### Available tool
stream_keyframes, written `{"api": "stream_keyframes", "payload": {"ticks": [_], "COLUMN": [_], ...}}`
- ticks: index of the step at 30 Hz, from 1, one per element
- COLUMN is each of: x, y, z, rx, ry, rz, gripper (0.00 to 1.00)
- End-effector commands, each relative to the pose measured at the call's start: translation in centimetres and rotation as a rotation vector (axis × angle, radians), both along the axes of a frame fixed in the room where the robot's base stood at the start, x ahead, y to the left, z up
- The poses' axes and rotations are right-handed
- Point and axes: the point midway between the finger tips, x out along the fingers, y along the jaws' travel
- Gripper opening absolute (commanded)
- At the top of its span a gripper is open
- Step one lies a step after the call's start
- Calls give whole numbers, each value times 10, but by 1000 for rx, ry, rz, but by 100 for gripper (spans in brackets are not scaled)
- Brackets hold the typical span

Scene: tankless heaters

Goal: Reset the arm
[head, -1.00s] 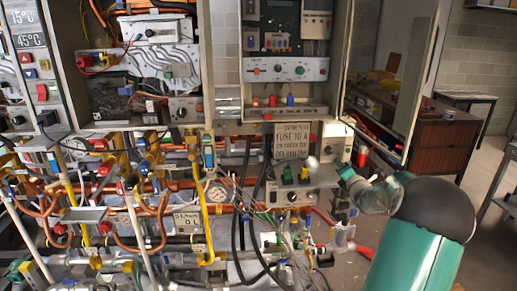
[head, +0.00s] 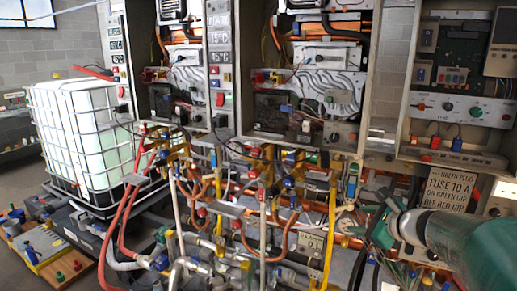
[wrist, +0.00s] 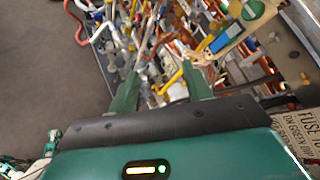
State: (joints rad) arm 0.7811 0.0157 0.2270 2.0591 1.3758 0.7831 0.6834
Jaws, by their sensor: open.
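My arm comes in at the right edge of the head view, a green link reaching left in front of the heater pipework. In the wrist view my gripper (wrist: 163,72) shows two green fingers spread apart with nothing between them. Beyond the fingers lies a blurred tangle of pipes, valves and a yellow tube (wrist: 172,80). The same sign (head: 446,190) hangs beside my arm in the head view.
Open heater cabinets (head: 300,75) with dense pipes and hoses (head: 262,215) below fill the middle and right. A white caged tank (head: 85,135) stands at left, with a wooden board of valves (head: 45,250) in front. Bare floor (wrist: 50,60) shows in the wrist view.

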Motion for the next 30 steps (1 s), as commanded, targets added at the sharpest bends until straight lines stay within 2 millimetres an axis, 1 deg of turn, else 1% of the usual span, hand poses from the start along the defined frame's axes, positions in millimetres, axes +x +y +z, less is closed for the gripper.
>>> {"api": "stream_keyframes", "payload": {"ticks": [1, 3, 5, 6, 8, 9, 11, 12, 15, 18, 21, 24, 30], "x": [-14, -38, -61, -77, -102, -119, -144, -161, -200, -229, -248, -256, -257], "y": [36, 74, 101, 117, 136, 146, 158, 164, 170, 168, 163, 159, 158], "z": [3, 0, -4, -6, -9, -12, -16, -19, -25, -30, -33, -34, -35], "rx": [-127, -306, -459, -559, -708, -805, -951, -1047, -1283, -1489, -1632, -1707, -1724], "ry": [9, 24, 30, 30, 28, 25, 15, 8, -16, -41, -57, -64, -61], "rz": [118, 280, 418, 510, 647, 736, 868, 955, 1165, 1341, 1460, 1519, 1534], "gripper": [49, 49, 49, 49, 49, 49, 49, 49, 49, 49, 49, 49, 49]}}
